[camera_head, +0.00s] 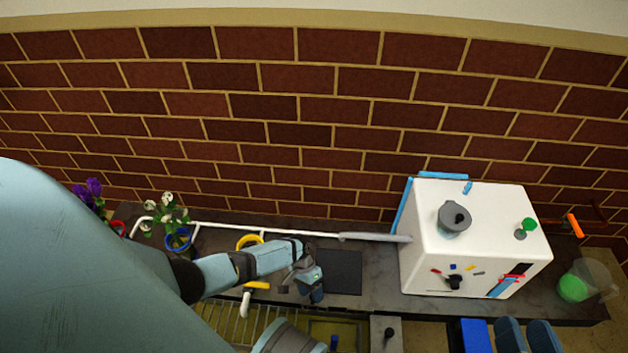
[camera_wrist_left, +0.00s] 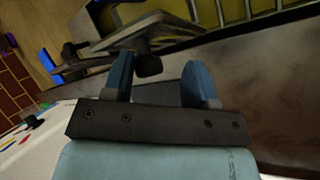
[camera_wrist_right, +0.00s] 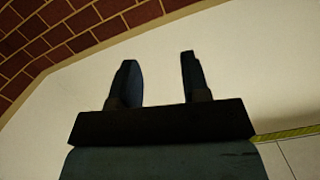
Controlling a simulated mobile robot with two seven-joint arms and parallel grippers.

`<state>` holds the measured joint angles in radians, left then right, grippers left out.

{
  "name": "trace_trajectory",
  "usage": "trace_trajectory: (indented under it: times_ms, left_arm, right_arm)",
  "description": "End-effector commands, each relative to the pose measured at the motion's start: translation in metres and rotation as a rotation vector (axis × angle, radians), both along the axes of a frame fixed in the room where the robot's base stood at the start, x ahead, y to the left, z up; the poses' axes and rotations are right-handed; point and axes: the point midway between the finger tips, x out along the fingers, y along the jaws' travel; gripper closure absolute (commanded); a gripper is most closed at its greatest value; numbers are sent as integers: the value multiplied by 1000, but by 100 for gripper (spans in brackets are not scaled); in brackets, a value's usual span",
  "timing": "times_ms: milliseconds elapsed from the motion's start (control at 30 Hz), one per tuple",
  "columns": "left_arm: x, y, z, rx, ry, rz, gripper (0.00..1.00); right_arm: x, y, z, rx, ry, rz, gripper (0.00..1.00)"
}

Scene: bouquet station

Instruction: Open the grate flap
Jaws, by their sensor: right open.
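The grate (camera_head: 235,322) is a set of thin pale bars over a yellowish recess at the lower front of the counter; its bars also show at the top of the left wrist view (camera_wrist_left: 235,10). A grey plate with a black knob (camera_head: 388,332) is beside the recess. I cannot tell which part is the flap. My left gripper (camera_head: 312,290) is above the counter behind the recess. In the left wrist view its fingers (camera_wrist_left: 158,80) are apart, with a black knob (camera_wrist_left: 148,66) beyond the gap, under a grey plate (camera_wrist_left: 150,30). My right gripper (camera_wrist_right: 158,80) is open and empty, facing the wall.
A white box-shaped machine (camera_head: 470,220) stands at the right on the dark counter. A green cup-like object (camera_head: 573,289) is at the far right. Potted flowers (camera_head: 170,215) stand at the left. A blue box (camera_head: 470,335) is at the front edge. A white rail (camera_head: 270,230) runs along the back.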

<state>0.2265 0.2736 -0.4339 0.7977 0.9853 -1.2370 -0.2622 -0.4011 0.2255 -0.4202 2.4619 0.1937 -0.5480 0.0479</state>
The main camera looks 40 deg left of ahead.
Motion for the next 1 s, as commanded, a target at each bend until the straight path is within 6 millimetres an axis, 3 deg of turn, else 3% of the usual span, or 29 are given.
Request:
trace_trajectory:
  times_ms: [533,1000]
  left_arm:
    - [4,-1,9,-6,-4,0,49]
    - [29,46,91,-5,-4,0,49]
  right_arm:
    - [0,0,4,1,0,-1,57]
    - [-2,-4,64,103,-149,-61,57]
